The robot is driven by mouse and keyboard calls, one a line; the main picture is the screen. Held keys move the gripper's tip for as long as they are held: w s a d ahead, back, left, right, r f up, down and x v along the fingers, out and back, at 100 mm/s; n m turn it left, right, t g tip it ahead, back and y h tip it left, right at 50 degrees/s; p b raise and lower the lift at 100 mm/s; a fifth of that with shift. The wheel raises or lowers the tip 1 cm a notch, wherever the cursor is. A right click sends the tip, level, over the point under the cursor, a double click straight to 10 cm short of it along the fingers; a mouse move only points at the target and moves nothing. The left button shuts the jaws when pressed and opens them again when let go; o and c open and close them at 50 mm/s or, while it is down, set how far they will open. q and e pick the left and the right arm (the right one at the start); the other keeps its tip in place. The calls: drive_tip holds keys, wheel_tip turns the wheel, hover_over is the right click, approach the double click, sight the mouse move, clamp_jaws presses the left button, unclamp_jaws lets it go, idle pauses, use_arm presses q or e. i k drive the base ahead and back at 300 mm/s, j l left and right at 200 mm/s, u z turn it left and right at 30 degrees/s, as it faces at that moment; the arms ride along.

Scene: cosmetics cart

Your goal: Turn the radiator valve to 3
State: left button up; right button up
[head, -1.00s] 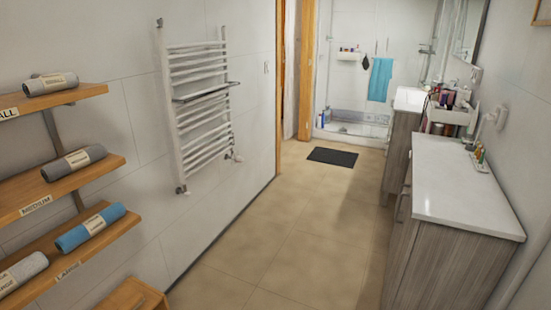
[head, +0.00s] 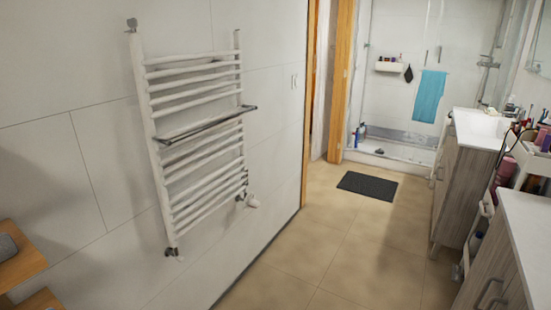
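The white towel radiator (head: 199,145) hangs on the left wall, with a chrome bar (head: 206,125) across its middle. Its white radiator valve (head: 253,201) sits at the lower right end, close to the wall. The number marks on the valve are too small to read. A second metal fitting (head: 172,252) is at the lower left end. Neither of my grippers shows in the head view.
Tiled floor is free between the wall and the cabinets. A wooden shelf (head: 22,262) juts in at the lower left. At right are a white-topped cabinet (head: 530,215), a cart (head: 502,167) with bottles, and a sink cabinet (head: 464,190). A dark mat (head: 368,186) lies near the shower.

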sight(253, 203)
drive_tip(key=i+l+z, duration=0.2)
drive_tip(key=i, duration=0.4)
drive_tip(key=i+j+z, duration=0.2)
drive_tip(key=i, duration=0.4)
drive_tip(key=i+z, duration=0.25)
drive_tip(key=i, duration=0.35)
drive_tip(key=i+j+z, duration=0.2)
drive_tip(key=i, duration=0.4)
